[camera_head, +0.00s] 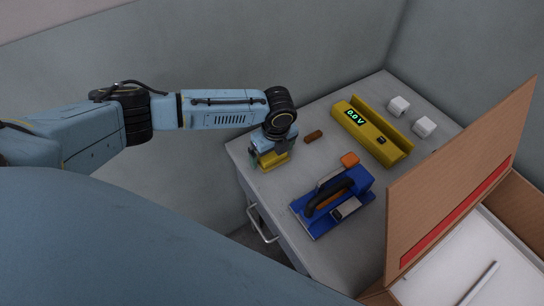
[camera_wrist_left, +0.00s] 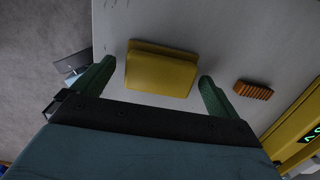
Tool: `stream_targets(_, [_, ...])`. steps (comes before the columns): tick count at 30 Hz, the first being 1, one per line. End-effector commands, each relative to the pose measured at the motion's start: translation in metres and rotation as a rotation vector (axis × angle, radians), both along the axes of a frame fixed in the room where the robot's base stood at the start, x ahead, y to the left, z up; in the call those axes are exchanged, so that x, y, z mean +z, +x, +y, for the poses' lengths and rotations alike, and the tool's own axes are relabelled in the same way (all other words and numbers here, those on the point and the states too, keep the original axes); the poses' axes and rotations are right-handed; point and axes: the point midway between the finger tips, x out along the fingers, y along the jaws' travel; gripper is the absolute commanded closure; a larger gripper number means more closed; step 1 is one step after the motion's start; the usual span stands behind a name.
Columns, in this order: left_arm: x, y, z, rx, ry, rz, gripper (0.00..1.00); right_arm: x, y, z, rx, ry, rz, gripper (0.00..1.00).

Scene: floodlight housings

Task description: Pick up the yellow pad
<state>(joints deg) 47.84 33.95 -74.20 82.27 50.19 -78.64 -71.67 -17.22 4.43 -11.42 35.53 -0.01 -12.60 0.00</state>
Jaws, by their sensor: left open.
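The yellow pad (camera_head: 274,162) lies on the grey table top near its left corner. In the left wrist view the yellow pad (camera_wrist_left: 160,72) shows as a rounded block with a raised back edge. My left gripper (camera_head: 268,158) points down over the pad. Its green fingers (camera_wrist_left: 155,80) are open, one at each side of the pad, with a visible gap to each side. The gripper's body hides part of the pad in the head view. My right gripper is not in view.
A small brown ribbed block (camera_head: 313,136) lies right of the pad. An open cardboard box (camera_head: 450,200) is at the right.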

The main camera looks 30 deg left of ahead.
Motion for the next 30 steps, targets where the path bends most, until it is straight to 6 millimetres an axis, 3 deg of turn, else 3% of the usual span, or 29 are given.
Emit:
stream_targets(3, [0.0, 0.0, 0.0, 0.0, 0.0, 0.0, 0.02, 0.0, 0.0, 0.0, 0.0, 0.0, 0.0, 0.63])
stream_targets(14, [0.001, 0.0, 0.0, 0.0, 0.001, 0.001, 0.49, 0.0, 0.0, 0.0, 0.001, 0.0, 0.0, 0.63])
stream_targets(24, [0.003, 0.0, 0.0, 0.0, 0.001, 0.0, 0.5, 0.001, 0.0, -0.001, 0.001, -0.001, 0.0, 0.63])
stream_targets(30, [0.033, 0.001, 0.0, -0.001, -0.001, -0.003, 0.5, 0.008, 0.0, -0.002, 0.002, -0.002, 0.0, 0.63])
